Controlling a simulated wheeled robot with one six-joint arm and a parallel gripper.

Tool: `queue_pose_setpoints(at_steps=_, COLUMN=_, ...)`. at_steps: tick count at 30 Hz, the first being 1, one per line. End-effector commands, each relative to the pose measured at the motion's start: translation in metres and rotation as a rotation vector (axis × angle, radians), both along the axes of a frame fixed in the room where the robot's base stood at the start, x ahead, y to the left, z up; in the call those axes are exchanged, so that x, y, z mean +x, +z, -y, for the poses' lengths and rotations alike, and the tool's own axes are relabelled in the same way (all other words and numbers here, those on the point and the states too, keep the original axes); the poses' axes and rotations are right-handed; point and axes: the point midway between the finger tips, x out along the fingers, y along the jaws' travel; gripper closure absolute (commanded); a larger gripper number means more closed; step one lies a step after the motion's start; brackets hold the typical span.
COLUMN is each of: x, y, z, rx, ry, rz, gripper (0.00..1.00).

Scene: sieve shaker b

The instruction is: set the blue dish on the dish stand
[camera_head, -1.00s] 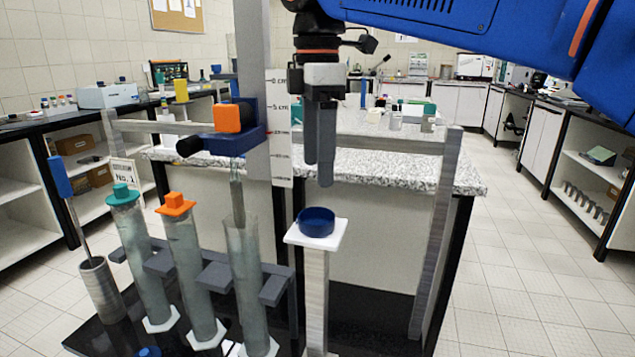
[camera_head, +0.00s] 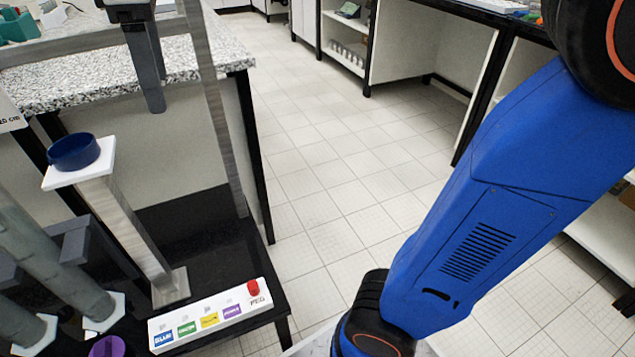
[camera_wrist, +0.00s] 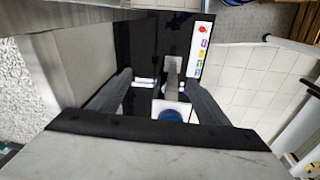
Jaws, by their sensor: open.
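The blue dish (camera_head: 74,151) is a shallow round cup sitting upright on the square white top (camera_head: 98,168) of the dish stand, a grey post (camera_head: 130,232) on a black base board. The wrist view shows the dish (camera_wrist: 171,116) on the white plate (camera_wrist: 184,106) too, partly cut off by my gripper body. My gripper (camera_head: 153,105) is above and to the right of the dish in the head view, pointing down, apart from it. In the wrist view my gripper (camera_wrist: 160,78) has its two fingers spread with nothing between them.
Clear tubes (camera_head: 40,235) in a grey rack stand left of the dish stand. A white panel (camera_head: 210,318) with coloured labels and a red peg lies in front. A grey upright (camera_head: 222,120) stands behind on the right. Open tiled floor lies to the right.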

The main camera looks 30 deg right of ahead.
Motion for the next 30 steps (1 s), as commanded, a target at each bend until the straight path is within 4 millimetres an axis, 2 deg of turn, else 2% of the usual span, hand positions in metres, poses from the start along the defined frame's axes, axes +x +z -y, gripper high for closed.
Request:
queue_pose_setpoints(at_steps=1, x=-0.006, y=-0.013, z=0.023, rx=0.014, ry=-0.086, rz=0.011, gripper=0.30)
queue_pose_setpoints(at_steps=6, x=-0.025, y=-0.059, z=0.083, rx=0.068, ry=-0.372, rz=0.053, gripper=0.30)
queue_pose_setpoints(at_steps=11, x=-0.051, y=-0.108, z=0.133, rx=0.123, ry=-0.639, rz=0.094, gripper=0.30)
queue_pose_setpoints(at_steps=15, x=-0.078, y=-0.156, z=0.171, rx=0.174, ry=-0.869, rz=0.132, gripper=0.30)
queue_pose_setpoints(at_steps=21, x=-0.116, y=-0.220, z=0.207, rx=0.246, ry=-1.153, rz=0.181, gripper=0.30)
queue_pose_setpoints(at_steps=24, x=-0.128, y=-0.242, z=0.217, rx=0.272, ry=-1.244, rz=0.198, gripper=0.30)
queue_pose_setpoints(at_steps=30, x=-0.138, y=-0.260, z=0.224, rx=0.293, ry=-1.318, rz=0.213, gripper=0.30)
